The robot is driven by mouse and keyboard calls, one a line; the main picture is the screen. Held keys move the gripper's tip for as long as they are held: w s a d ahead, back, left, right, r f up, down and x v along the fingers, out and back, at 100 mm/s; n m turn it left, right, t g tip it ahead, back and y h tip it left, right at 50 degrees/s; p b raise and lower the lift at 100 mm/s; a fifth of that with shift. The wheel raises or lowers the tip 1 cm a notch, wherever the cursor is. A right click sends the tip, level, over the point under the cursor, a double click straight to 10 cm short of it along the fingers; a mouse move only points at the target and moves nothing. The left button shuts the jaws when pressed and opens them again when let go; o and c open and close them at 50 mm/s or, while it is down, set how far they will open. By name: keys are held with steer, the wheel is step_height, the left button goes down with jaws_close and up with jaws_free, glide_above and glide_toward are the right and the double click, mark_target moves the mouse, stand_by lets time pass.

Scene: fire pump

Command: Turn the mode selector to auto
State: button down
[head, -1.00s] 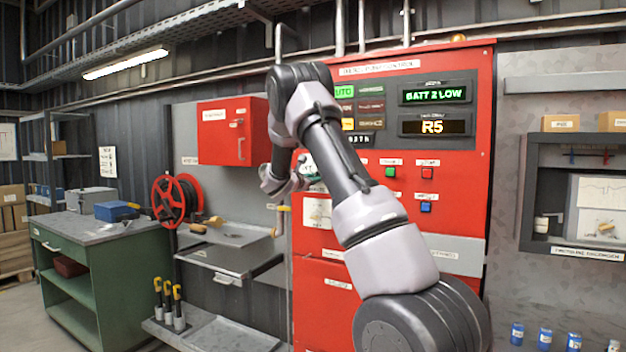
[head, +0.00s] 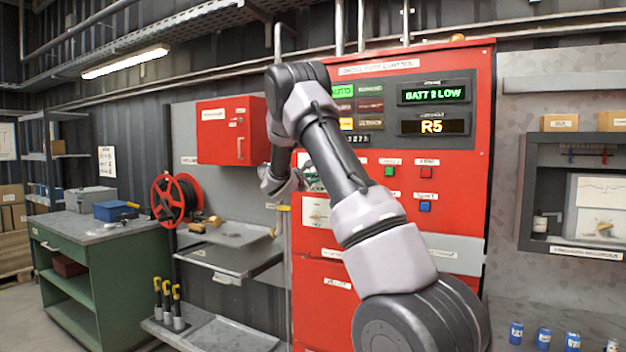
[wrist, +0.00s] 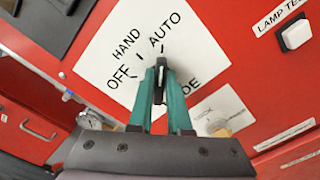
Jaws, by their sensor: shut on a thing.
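The mode selector is a small black knob (wrist: 161,76) on a white plate (wrist: 105,50) lettered OFF, HAND and AUTO, with a partly hidden word below. My gripper (wrist: 162,88) has its two teal fingers closed on the knob, one on each side. The knob's visible edge runs upward in the wrist view, roughly toward the mark under AUTO; the fingers hide much of it. In the head view my gripper is at the left side of the red pump control cabinet (head: 465,190), and my arm hides the knob.
A white LAMP TEST button (wrist: 296,34) is right of the plate. On the cabinet, green (head: 390,171), red (head: 426,172) and blue (head: 425,207) buttons sit right of my arm. A green AUTO lamp (head: 343,90) is lit. A hose reel (head: 178,200) and shelves stand left.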

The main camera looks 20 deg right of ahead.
steer(key=c, duration=0.9)
jaws_free()
steer(key=shift+o, duration=0.2)
steer(key=shift+a, duration=0.1)
steer(key=v, duration=1)
steer(key=shift+s+a, duration=0.2)
steer(key=shift+s, duration=0.1)
